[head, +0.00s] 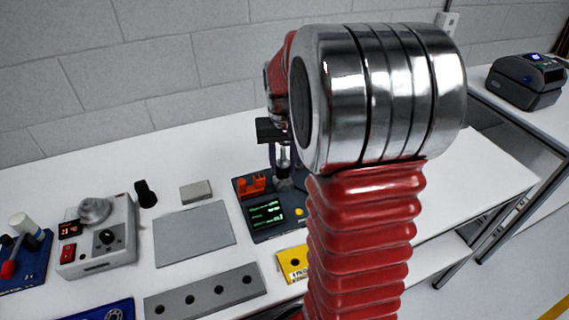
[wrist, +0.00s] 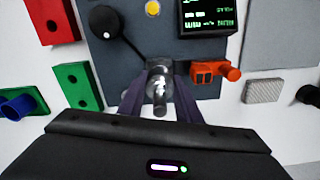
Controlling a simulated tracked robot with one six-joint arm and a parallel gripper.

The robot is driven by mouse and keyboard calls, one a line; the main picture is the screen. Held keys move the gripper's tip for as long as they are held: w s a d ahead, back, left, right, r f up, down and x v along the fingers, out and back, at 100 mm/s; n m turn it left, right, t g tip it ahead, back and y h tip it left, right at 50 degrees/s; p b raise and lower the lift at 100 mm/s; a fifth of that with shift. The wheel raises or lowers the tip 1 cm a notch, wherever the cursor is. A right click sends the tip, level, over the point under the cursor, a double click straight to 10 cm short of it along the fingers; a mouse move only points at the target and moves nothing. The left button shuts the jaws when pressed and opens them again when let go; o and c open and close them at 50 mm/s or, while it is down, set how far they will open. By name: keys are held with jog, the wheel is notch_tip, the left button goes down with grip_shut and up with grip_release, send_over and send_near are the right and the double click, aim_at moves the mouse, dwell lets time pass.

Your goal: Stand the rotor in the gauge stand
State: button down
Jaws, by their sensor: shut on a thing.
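My gripper (head: 282,180) is shut on the rotor, a shiny metal shaft with a thicker body (head: 284,158). In the wrist view the rotor (wrist: 159,84) sits between the two dark fingers of my gripper (wrist: 158,98), its near end toward the camera. It looks upright in the head view. Below and behind it is a dark blue-grey unit with a green-lettered screen (head: 262,231), which looks like the gauge stand; it also fills the top of the wrist view (wrist: 125,45). The rotor's lower end is hidden, so I cannot tell whether it touches the unit.
An orange fixture (head: 250,186) is beside the rotor on the unit. A grey mat (head: 194,234), a holed grey bar (head: 205,293), a yellow block (head: 292,262) and a grey instrument (head: 100,240) lie around it. Red (wrist: 52,18) and green (wrist: 78,87) blocks show in the wrist view.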

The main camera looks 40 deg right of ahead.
aim_at(283, 148)
jog(key=shift+f, duration=0.7)
jog(key=c, duration=1.2)
grip_release()
jog(key=shift+o, duration=0.2)
jog(key=shift+o, duration=1.3)
jog(key=shift+r, duration=0.1)
jog(key=shift+r, duration=3.1)
jog(key=shift+w, duration=0.1)
